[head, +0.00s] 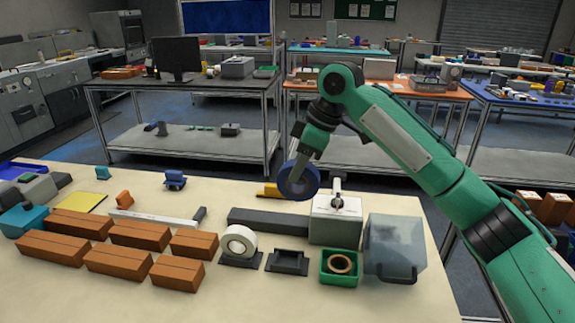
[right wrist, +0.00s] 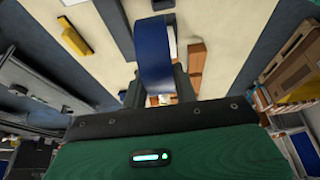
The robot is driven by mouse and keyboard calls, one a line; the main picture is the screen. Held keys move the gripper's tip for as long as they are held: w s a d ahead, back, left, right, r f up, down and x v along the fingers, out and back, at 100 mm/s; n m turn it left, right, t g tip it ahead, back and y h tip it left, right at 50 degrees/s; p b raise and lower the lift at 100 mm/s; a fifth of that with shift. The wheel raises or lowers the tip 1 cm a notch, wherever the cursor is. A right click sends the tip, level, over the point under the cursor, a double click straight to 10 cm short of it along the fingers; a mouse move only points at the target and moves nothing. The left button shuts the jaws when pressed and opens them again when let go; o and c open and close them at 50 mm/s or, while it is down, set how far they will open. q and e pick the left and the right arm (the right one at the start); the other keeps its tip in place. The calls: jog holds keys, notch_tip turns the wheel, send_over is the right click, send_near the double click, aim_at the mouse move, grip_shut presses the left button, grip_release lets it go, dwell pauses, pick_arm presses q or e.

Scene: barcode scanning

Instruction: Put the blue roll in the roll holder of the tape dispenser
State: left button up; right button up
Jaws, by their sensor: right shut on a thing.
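The blue roll (head: 311,181) is a dark blue ring, standing on edge in the air above the far part of the cream table. My right gripper (head: 300,172) is shut on it from above. In the right wrist view the blue roll (right wrist: 154,60) shows as a blue band between the fingers of my right gripper (right wrist: 158,88). A white roll (head: 240,243) stands on a dark base, with an empty dark cradle (head: 287,263) beside it. I cannot tell for certain which of these is the tape dispenser. My left gripper is not in view.
A white box with a lever (head: 336,222) stands beside a long dark block (head: 268,221). A clear bin (head: 394,246) and a green tray (head: 325,278) holding a brown ring are at the right. Several brown boxes (head: 119,261) fill the left. The front middle is clear.

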jog(key=w+d+f, duration=0.3)
jog(key=d, duration=0.5)
jog(key=w+d+f, duration=0.2)
jog(key=d+f, duration=0.1)
jog(key=d, duration=0.6)
jog(key=w+d+f, duration=0.3)
jog(key=d, duration=0.5)
jog(key=shift+s+f, duration=0.15)
jog(key=shift+f, duration=2.3)
jog(key=shift+s+f, duration=0.1)
jog(key=shift+f, duration=2.3)
jog(key=o, duration=1.1)
jog(key=b+v, duration=0.1)
jog(key=v, duration=1.2)
jog(key=shift+d+r, duration=0.2)
jog(key=shift+r, duration=0.2)
